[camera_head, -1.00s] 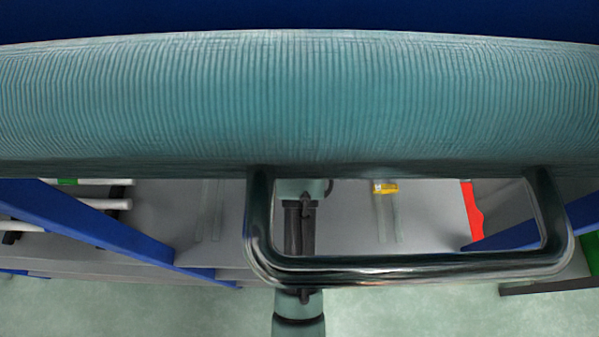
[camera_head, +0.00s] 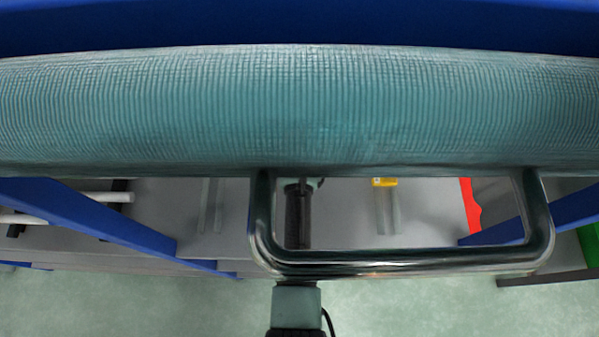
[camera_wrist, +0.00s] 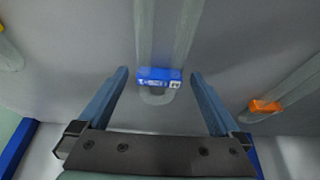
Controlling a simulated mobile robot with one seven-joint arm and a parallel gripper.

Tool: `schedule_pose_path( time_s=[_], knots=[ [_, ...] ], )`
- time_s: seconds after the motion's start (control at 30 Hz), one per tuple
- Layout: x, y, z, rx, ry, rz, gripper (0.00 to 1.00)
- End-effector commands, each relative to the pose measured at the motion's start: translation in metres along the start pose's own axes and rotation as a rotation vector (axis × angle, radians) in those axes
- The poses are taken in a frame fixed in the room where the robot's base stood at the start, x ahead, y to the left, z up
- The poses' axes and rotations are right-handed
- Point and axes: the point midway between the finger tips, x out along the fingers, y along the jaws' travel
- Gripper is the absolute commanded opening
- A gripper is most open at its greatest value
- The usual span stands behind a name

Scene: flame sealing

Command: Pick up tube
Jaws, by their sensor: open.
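A clear tube (camera_wrist: 165,40) with a blue label band (camera_wrist: 159,77) shows at the middle of the wrist view, its rounded end towards my gripper. My gripper (camera_wrist: 159,72) is open, with one finger on each side of the tube's labelled end. Gaps show between the fingers and the tube; I cannot tell their height difference. A tube with an orange label (camera_wrist: 265,106) is at the right, outside the fingers. Another rounded tube end (camera_wrist: 10,55) with a bit of yellow is at the upper left. In the head view, a yellow-labelled tube (camera_head: 386,208) lies on the grey surface.
The grey surface (camera_head: 340,215) holds more clear tube shapes (camera_head: 210,205) at the left. Blue frame bars (camera_head: 85,220) flank it. White rods (camera_head: 100,197) are at the far left. A red piece (camera_head: 470,207) and a green object (camera_head: 590,244) are at the right.

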Motion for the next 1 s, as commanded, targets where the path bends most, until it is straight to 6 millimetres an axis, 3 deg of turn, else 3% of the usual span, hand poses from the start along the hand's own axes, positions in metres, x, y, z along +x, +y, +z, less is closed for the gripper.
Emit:
schedule_pose_path(
  time_s=[0.3,0.77,1.0],
  knots=[
    [0.0037,0.0003,-0.0001,0.000,0.001,0.000,1.00],
    [0.0035,0.0002,0.0001,0.000,0.000,0.000,0.17],
    [0.0031,0.0002,-0.0003,0.000,0.001,0.000,0.17]
  ],
)
